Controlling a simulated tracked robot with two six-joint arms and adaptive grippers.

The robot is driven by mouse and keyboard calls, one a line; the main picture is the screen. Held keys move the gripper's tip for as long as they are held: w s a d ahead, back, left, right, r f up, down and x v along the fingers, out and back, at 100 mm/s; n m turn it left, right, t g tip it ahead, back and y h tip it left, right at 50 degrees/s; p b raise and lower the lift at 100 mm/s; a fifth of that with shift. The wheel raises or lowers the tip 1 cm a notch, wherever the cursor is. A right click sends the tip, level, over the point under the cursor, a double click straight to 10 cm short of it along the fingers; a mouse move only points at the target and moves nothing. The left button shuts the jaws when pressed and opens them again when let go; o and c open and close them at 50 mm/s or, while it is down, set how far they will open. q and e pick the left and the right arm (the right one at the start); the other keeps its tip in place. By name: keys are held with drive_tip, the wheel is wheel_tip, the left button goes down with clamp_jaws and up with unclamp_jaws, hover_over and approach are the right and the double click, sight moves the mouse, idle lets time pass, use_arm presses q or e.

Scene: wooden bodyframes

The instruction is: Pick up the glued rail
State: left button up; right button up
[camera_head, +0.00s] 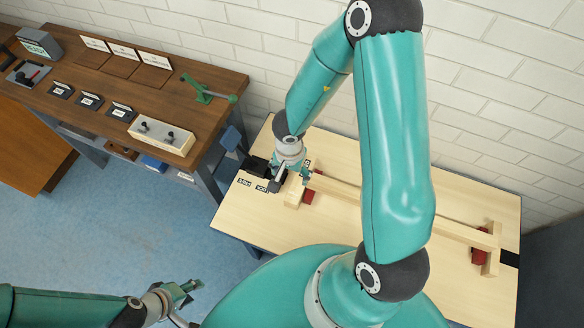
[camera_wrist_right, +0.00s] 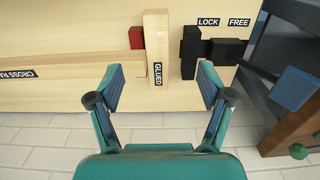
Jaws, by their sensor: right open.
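The glued rail (camera_wrist_right: 157,42) is a short pale wooden bar with a "GLUED" label, lying on the light wooden table. In the head view its lower part (camera_head: 292,195) shows at the left end of the long frame bars. My right gripper (camera_wrist_right: 161,84) is open, its two fingers apart on either side of the rail's labelled end in the wrist view, with visible gaps and no contact. In the head view my right gripper (camera_head: 289,176) is over the table's left part, partly hiding the rail. My left gripper (camera_head: 189,300) is empty with its fingers apart, low over the floor.
A black clamp (camera_wrist_right: 190,52) by the "LOCK" and "FREE" labels stands close beside the rail. Red blocks (camera_head: 479,256) touch the frame. A brown workbench (camera_head: 85,75) with a green lever tool (camera_head: 208,91) is at left. A brick wall (camera_head: 500,80) stands behind.

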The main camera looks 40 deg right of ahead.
drive_tip(key=b, duration=0.8)
hover_over(292, 197)
wheel_tip(292, 197, down, 12)
drive_tip(key=shift+w+a+r, duration=0.1)
drive_tip(key=shift+r, duration=0.15)
drive_tip(key=f+b, duration=0.1)
drive_tip(key=f, duration=0.1)
drive_tip(key=f+b, duration=0.1)
drive_tip(key=f, duration=0.1)
drive_tip(key=shift+s+b, duration=0.3)
drive_tip(key=shift+b, duration=0.05)
drive_tip(key=shift+w+f+b, duration=0.1)
drive_tip(key=shift+f+b, duration=0.2)
drive_tip(key=shift+f, duration=0.25)
drive_tip(key=shift+r, duration=0.1)
drive_tip(key=c, duration=1.5)
drive_tip(key=shift+r, duration=0.1)
